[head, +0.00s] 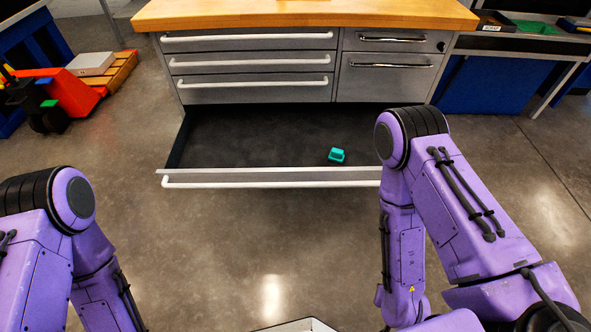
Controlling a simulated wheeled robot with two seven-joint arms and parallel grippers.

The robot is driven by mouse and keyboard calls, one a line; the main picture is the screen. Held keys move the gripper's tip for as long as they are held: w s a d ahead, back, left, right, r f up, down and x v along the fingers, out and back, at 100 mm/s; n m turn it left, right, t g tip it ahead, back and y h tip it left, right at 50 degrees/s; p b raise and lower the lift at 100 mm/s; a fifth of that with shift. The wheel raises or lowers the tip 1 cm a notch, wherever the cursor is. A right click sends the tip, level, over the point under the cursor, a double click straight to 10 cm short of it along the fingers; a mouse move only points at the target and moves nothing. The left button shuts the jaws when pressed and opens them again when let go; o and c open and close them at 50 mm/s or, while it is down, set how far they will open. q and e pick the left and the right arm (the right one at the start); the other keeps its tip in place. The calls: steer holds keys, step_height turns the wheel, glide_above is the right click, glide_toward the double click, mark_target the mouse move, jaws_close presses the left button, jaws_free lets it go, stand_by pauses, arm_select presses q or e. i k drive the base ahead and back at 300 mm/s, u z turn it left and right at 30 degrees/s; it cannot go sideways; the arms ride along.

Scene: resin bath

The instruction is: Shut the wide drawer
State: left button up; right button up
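The wide drawer (230,179) is the bottom one of a grey cabinet (240,90) with a wooden top. It stands pulled far out toward me, with a long white handle along its front. Its dark inside holds a small teal object (336,155) near the front, right of the middle. My purple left arm comes in at the lower left and my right arm at the right. The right arm hides the right end of the drawer. Neither gripper shows in the head view.
Three narrower drawers with white handles, and two with metal handles, are shut above the wide drawer. A red pallet jack (65,92) stands at the left. A blue bench (510,80) stands at the right. The floor before the drawer is clear.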

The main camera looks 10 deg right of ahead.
mark_target(286, 145)
steer(key=z, duration=0.25)
steer(key=i, duration=0.65)
steer(key=z, duration=0.75)
steer(key=k, duration=0.5)
steer(key=u, duration=1.25)
steer(key=i, duration=0.2)
steer(key=z, duration=0.2)
